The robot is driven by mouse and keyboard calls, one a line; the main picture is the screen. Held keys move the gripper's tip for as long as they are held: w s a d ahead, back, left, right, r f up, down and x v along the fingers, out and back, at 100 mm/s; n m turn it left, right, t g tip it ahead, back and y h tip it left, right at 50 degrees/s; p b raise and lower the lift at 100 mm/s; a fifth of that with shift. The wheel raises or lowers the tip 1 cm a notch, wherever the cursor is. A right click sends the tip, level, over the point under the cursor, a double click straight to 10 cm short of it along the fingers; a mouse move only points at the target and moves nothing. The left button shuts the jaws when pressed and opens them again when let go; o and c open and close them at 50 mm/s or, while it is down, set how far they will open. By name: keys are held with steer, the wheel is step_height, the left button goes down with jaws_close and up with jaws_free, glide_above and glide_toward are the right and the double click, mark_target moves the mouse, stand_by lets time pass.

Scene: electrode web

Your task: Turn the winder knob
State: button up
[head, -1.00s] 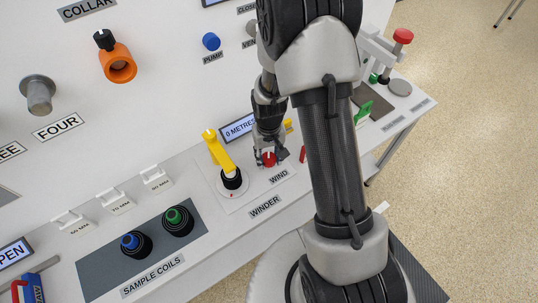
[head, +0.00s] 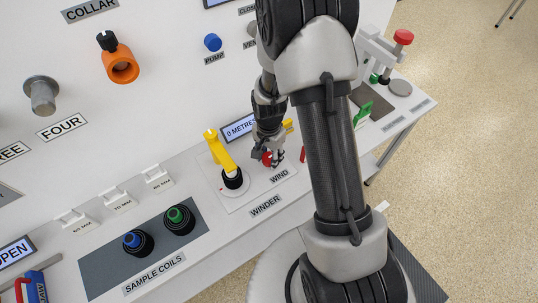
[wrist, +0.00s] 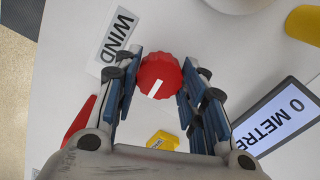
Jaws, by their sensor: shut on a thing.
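The winder knob (wrist: 160,74) is red and round with a ribbed edge and a white pointer mark. It stands on the light winder panel (head: 258,192) by the WIND label (wrist: 117,34). My gripper (wrist: 160,82) is shut on it, with one finger on each side in the wrist view. The white mark slants down and to the left there. In the head view my gripper (head: 270,158) comes down over the knob and partly hides it. The display (wrist: 288,116) reads 0 METRES, partly cut off.
A yellow arm (head: 220,151) on a black coil stands just left of my gripper. A red piece (wrist: 79,121) and a small yellow piece (wrist: 162,140) lie close by. Green and blue sample coils (head: 178,217) stand further left. My arm hides the bench to the right.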

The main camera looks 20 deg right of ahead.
mark_target(269, 158)
steer(key=shift+m, duration=0.8)
steer(key=o, duration=1.1)
step_height(269, 158, up, 12)
